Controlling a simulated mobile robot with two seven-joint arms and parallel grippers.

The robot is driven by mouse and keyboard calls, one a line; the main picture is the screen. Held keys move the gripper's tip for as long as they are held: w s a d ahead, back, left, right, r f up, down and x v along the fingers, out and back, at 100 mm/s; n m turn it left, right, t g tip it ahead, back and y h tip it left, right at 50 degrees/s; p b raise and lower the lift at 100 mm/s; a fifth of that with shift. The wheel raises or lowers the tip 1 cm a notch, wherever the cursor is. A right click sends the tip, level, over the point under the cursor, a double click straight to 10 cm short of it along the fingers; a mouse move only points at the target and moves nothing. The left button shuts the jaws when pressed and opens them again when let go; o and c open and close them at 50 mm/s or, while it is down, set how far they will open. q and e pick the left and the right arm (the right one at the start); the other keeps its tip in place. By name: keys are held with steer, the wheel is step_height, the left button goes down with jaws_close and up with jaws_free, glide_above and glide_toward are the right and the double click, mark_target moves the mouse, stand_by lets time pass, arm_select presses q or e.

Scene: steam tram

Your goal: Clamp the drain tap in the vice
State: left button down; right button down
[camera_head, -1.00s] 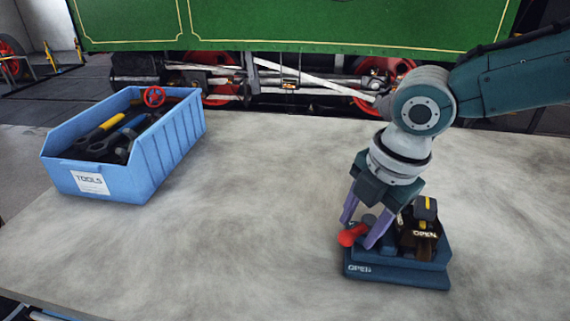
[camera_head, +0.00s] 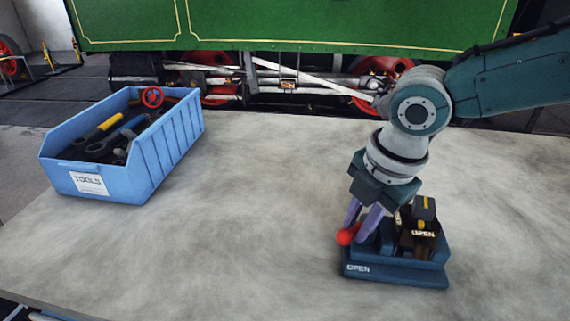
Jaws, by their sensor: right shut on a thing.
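The vice (camera_head: 398,270) is a low dark blue block at the front right of the bench. Its front edge reads OPEN, and a brown and black part with a yellow stripe (camera_head: 424,209) on top also reads OPEN. A handle with a rounded red end (camera_head: 346,236) is at the vice's left side. My right gripper (camera_head: 359,237) points down there with its purple fingers shut on this red-ended handle. The fingers hide much of it. I cannot clearly pick out the drain tap. My left gripper is not in view.
A blue bin labelled TOOLS (camera_head: 178,141) stands at the left with dark tools, a yellow-handled tool (camera_head: 104,127) and a red handwheel (camera_head: 152,97). The grey bench (camera_head: 250,220) is clear between bin and vice. A green tram (camera_head: 300,22) stands behind.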

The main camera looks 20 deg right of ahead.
steer(key=shift+w+a+r+m+p, duration=0.15)
steer(key=shift+m+p, duration=0.1)
steer(key=shift+m, duration=0.3)
steer(key=shift+w+f+m+p, duration=0.1)
steer(key=shift+w+m+p, duration=0.1)
steer(key=shift+m, duration=0.35)
steer(key=m, duration=0.2)
steer(key=shift+w+m+h+p, duration=0.3)
steer(key=shift+w+m+h, duration=0.05)
steer(key=shift+m+h, duration=0.05)
steer(key=m, duration=0.2)
steer(key=w+m, duration=0.1)
steer(key=m, duration=0.1)
steer(key=shift+w+h, duration=0.1)
steer(key=shift+h, duration=0.3)
steer(key=m, duration=0.1)
steer(key=m+b, duration=0.1)
steer(key=m, duration=0.1)
steer(key=w+d+m+g, duration=0.1)
steer(key=m, duration=0.1)
steer(key=shift+h, duration=0.3)
steer(key=m, duration=0.1)
steer(key=m+b, duration=0.1)
steer(key=d+m+b, duration=0.1)
steer(key=m, duration=0.1)
steer(key=shift+w+g, duration=0.3)
steer(key=shift+g, duration=0.1)
steer(key=shift+d+m+b, duration=0.1)
steer(key=shift+m+b, duration=0.2)
